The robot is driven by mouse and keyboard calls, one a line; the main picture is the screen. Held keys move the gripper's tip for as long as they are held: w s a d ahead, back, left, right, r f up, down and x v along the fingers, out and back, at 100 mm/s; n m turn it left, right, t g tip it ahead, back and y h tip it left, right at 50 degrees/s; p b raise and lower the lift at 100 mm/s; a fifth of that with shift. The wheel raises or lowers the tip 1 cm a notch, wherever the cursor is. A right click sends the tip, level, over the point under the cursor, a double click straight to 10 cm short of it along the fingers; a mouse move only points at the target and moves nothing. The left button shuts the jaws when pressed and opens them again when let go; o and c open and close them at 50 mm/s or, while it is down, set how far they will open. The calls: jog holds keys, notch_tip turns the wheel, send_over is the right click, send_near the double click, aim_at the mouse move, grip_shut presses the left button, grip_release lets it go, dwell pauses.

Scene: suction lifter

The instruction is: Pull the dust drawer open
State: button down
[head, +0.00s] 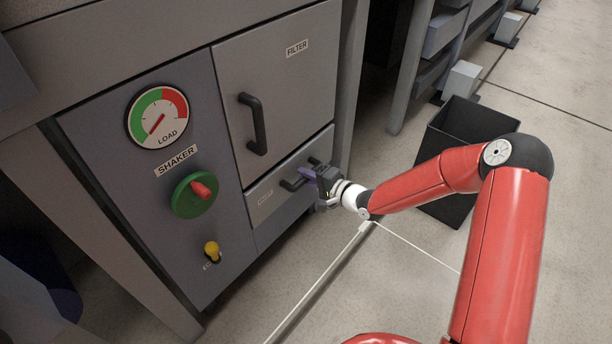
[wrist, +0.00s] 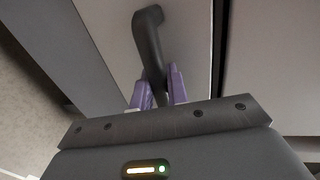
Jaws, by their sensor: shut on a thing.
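The dust drawer (head: 275,199) is the small grey front low on the cabinet, below the filter door. It looks flush or nearly flush with the cabinet face. Its dark bar handle (head: 290,185) is partly hidden by my gripper (head: 308,175). In the wrist view the handle (wrist: 148,45) runs down between the two purple fingers of my gripper (wrist: 158,90). The fingers are shut on the handle, near one end of it. The drawer front (wrist: 185,35) shows behind the handle.
Above is the filter door (head: 275,90) with its own dark handle (head: 253,124). To the left are the load gauge (head: 158,116), a green shaker knob (head: 194,196) and a yellow switch (head: 212,251). A black open bin (head: 440,160) stands on the floor behind my arm. Floor before the drawer is clear.

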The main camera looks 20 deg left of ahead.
jog(key=f+p+v, duration=0.2)
jog(key=p+v, duration=0.1)
jog(key=v, duration=0.7)
jog(key=f+p+v, duration=0.1)
jog(key=p+v, duration=0.2)
jog(key=v, duration=0.7)
jog(key=shift+s+d+f, duration=0.2)
jog(key=shift+d+f, duration=0.15)
jog(key=shift+d, duration=0.2)
jog(key=c, duration=1.5)
grip_release()
jog(key=shift+o, duration=0.2)
jog(key=v, duration=0.7)
jog(key=shift+d, duration=0.4)
jog(key=shift+s+r, duration=0.1)
